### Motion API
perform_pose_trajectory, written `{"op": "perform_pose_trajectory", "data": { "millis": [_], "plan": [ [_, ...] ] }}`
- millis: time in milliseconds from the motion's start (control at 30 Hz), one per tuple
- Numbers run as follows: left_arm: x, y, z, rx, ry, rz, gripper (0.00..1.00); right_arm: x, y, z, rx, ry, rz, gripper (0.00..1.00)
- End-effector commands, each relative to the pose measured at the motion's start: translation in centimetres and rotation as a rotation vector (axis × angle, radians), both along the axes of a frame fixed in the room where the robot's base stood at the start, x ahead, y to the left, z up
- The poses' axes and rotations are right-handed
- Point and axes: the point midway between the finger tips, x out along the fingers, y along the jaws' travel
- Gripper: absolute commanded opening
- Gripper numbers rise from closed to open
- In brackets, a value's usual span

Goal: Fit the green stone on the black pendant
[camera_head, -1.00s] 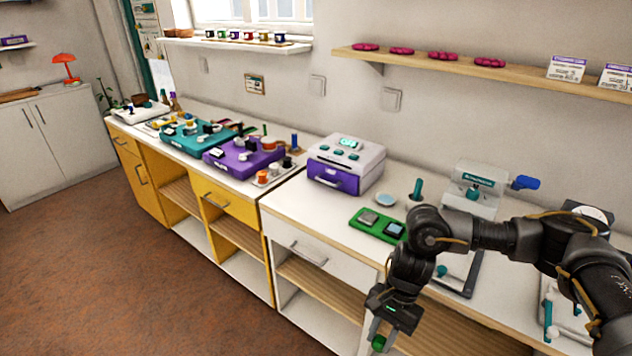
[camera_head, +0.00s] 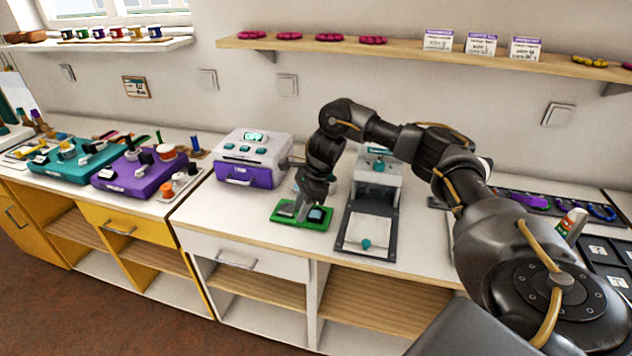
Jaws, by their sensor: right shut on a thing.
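My right gripper (camera_head: 301,209) reaches down to the green tray (camera_head: 284,223) on the white counter. It is shut, and its fingers are over the left part of the tray. The green stone it holds is too small and too hidden to make out against the tray. A dark square piece with a bluish face (camera_head: 317,214), perhaps the black pendant, lies in the tray's right part, just right of the fingers. The tray's left piece is mostly hidden by the gripper. My left gripper is not in view.
A white and purple box with a display (camera_head: 250,158) stands behind left of the tray. A grey press-like device (camera_head: 377,185) with a dark-framed plate (camera_head: 368,232) stands right of it. Purple (camera_head: 138,175) and teal (camera_head: 75,160) units are farther left. The counter's front left is bare.

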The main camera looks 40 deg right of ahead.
Motion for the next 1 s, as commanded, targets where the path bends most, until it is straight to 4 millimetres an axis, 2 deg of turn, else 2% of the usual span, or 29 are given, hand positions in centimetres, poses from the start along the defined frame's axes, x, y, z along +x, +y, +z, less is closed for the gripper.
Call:
{"op": "perform_pose_trajectory", "data": {
  "millis": [33,133,300,667,1000],
  "plan": [
    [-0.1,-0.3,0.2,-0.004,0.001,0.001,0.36,0.7,-2.0,1.0,0.003,-0.001,-0.123,0.05],
    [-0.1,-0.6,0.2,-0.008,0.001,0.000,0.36,1.8,-5.0,2.4,0.010,-0.002,-0.346,0.05],
    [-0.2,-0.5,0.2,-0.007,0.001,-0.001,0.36,2.3,-7.2,3.0,0.018,-0.006,-0.559,0.05],
    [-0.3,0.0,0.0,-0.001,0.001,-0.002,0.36,2.4,-7.4,2.8,0.020,-0.007,-0.614,0.05],
    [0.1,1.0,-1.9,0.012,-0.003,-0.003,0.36,2.4,-7.4,0.6,0.020,-0.007,-0.611,0.05]
  ]
}}
